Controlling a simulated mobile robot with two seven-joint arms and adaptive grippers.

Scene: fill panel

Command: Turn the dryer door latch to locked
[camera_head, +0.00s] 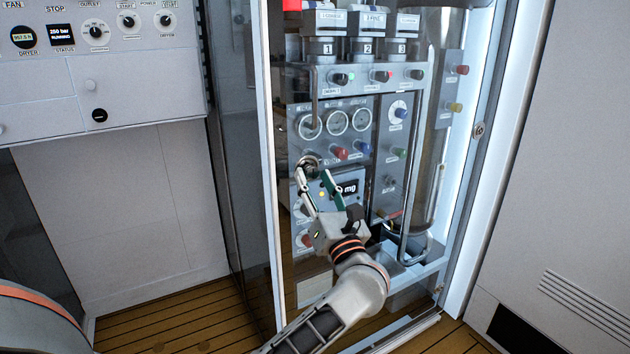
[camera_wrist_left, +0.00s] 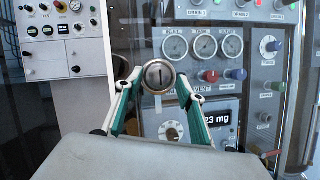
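The round metal latch (camera_head: 309,165) sits low on the left side of the dryer front, below the row of gauges. In the left wrist view the latch (camera_wrist_left: 158,75) is a silver disc with a dark slot that stands about upright. My left gripper (camera_head: 313,176) is open, its two green and white fingers spread just in front of the latch. In the left wrist view the fingertips are on either side of the disc; I cannot tell whether they touch it. The dryer door (camera_head: 268,150) shows as a clear pane with a pale left edge. My right gripper is not in view.
Three gauges (camera_head: 336,122) and several coloured knobs are close above and right of the latch. A small display box (camera_head: 347,187) is just below right. A grey control panel (camera_head: 100,62) is at left, and a plain pale wall (camera_head: 560,190) at right.

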